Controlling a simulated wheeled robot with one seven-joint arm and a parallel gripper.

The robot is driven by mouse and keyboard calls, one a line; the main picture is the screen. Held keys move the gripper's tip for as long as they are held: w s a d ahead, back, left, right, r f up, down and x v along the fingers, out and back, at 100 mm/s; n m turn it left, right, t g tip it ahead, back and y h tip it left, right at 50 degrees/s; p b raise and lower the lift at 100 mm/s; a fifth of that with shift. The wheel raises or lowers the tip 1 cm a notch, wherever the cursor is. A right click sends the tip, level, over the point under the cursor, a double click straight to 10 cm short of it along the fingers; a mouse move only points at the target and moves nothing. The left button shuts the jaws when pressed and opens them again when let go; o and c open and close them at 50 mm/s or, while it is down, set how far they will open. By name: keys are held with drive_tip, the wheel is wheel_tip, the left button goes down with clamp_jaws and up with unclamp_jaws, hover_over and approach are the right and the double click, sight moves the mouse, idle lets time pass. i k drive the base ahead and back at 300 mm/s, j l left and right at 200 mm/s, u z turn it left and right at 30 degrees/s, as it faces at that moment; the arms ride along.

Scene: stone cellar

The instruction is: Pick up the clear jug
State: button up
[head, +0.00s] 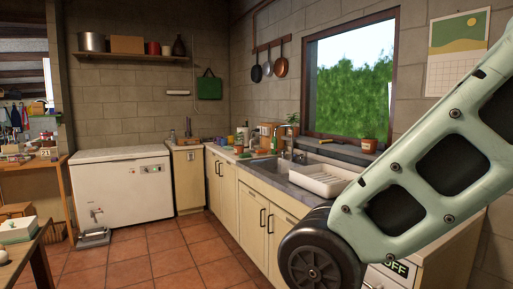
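I cannot make out a clear jug in the head view. Several small items stand crowded on the far end of the counter (302,192), among them a green bottle (239,143), a white roll-like thing (243,133) and an orange-brown box (266,130). They are too small to tell whether a jug is among them. My arm crosses the right side of the view and hides part of the counter. My gripper is not in view.
A white chest freezer (122,185) stands at the back wall. A wooden table (40,243) is at the lower left. The tiled floor (165,257) between is largely clear.

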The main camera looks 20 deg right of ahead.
sight(258, 141)
drive_tip(key=i+z, duration=0.2)
drive_tip(key=z, duration=0.2)
drive_tip(key=i+j+z, duration=0.15)
drive_tip(key=z, duration=0.25)
drive_tip(key=i+j+z, duration=0.15)
drive_tip(key=i+j, duration=0.45)
drive_tip(key=i+j+z, duration=0.15)
drive_tip(key=i+j, duration=0.5)
drive_tip(key=i+j+z, duration=0.1)
drive_tip(key=i+j, duration=0.5)
drive_tip(key=j, duration=0.15)
drive_tip(key=i+j+z, duration=0.15)
drive_tip(key=i+j, duration=0.4)
drive_tip(key=j, duration=0.2)
drive_tip(key=i+j+z, duration=0.15)
drive_tip(key=i+j, duration=0.35)
drive_tip(key=j, duration=0.35)
drive_tip(key=i+j+z, duration=0.15)
drive_tip(key=i+j, duration=0.35)
drive_tip(key=j, duration=0.4)
drive_tip(key=i+j+z, duration=0.1)
drive_tip(key=i+j, duration=0.3)
drive_tip(key=j, duration=0.5)
drive_tip(key=i+j+z, duration=0.15)
drive_tip(key=i+j, duration=0.25)
drive_tip(key=j, duration=0.6)
